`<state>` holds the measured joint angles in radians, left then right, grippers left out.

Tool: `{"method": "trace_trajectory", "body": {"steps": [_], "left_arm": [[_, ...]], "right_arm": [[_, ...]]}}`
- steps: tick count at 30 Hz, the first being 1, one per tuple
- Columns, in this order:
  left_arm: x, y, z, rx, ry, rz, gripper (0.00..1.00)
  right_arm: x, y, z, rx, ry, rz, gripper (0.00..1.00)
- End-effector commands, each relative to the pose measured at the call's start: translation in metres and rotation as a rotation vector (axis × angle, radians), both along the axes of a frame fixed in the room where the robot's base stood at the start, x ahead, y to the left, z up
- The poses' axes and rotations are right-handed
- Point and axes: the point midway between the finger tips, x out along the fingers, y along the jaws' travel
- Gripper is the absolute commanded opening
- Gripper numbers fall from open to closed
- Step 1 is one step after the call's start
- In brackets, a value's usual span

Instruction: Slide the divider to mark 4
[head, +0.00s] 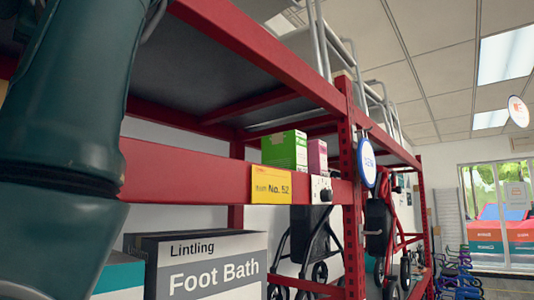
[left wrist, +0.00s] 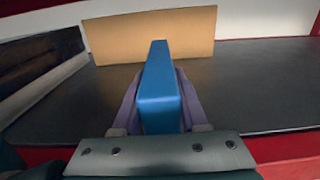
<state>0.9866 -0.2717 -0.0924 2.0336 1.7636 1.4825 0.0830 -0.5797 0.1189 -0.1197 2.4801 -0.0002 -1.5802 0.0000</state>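A blue block, which looks like the divider (left wrist: 160,90), stands in the middle of the left wrist view, long and narrow, pointing away over a dark shelf surface (left wrist: 240,90). My left gripper (left wrist: 162,85) has its purplish fingers along both sides of the block, close against it, and appears shut on it. In the head view my left arm fills the left side, and its gripper is out of view. No numbered mark 4 is readable in either view. My right gripper is not in view.
A tan panel (left wrist: 150,36) stands behind the block. Red shelf rails (head: 190,172) cross the head view, with a yellow label reading No. 52 (head: 272,190). A green box (head: 284,150), a pink box (head: 317,155) and a Foot Bath box (head: 205,270) sit on the racking.

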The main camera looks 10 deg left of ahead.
Motion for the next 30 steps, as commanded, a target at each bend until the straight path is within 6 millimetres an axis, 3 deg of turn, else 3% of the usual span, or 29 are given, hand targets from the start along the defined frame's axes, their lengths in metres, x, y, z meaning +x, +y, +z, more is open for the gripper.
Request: {"method": "trace_trajectory", "body": {"steps": [2, 10, 30], "left_arm": [[0.0, 0.0, 0.0, 0.0, 0.0, 0.0, 0.31], [0.0001, 0.0, 0.0, 0.0, 0.0, 0.0, 0.01], [0.0002, 0.0002, -0.0001, 0.0, 0.0, 0.0, 0.0]], "right_arm": [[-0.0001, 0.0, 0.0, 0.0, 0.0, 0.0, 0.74], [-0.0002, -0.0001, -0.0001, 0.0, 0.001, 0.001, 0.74], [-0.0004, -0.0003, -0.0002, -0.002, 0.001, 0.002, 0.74]]}}
